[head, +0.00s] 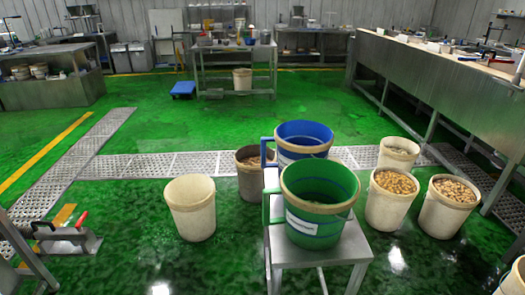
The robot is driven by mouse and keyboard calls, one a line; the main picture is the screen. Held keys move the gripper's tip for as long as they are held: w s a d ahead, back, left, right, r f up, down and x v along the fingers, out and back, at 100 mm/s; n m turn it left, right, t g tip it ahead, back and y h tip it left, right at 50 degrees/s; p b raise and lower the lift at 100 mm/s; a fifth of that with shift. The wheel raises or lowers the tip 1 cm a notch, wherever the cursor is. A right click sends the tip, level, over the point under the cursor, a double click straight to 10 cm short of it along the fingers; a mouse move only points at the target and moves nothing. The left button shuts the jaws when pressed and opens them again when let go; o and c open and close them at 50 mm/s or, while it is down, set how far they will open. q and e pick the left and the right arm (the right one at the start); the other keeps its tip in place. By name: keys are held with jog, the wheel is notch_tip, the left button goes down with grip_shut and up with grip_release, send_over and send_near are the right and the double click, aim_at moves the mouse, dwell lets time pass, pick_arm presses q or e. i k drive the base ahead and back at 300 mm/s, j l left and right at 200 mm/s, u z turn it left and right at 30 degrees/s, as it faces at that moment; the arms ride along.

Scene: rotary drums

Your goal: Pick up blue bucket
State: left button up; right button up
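The blue bucket (304,133) stands upright near the middle of the head view, with a blue inside and a blue handle on its left side. It stands behind the green bucket (318,232), which hides part of its lower front. The green bucket has a tan rim, a white label and a green handle on its left. It stands on a small grey metal table (350,245). Neither of my grippers shows in this view.
A pale bucket (192,222) and a dark bucket (250,185) stand left of the table. Filled pale buckets (391,210) (448,220) stand to the right. A long metal bench (435,85) runs along the right. Green floor (120,235) is open at left.

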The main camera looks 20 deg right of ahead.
aim_at(296, 140)
jog(key=i+j+z, duration=0.15)
jog(key=i, duration=0.35)
jog(key=i+j+z, duration=0.2)
jog(key=i, duration=0.25)
jog(key=i+j+z, duration=0.25)
jog(key=z, duration=0.25)
jog(key=i+j+z, duration=0.2)
jog(key=j+z, duration=0.3)
jog(key=i+j+z, duration=0.15)
jog(key=j+z, duration=0.15)
jog(key=z, duration=0.2)
jog(key=j+z, duration=0.5)
jog(key=i, duration=0.05)
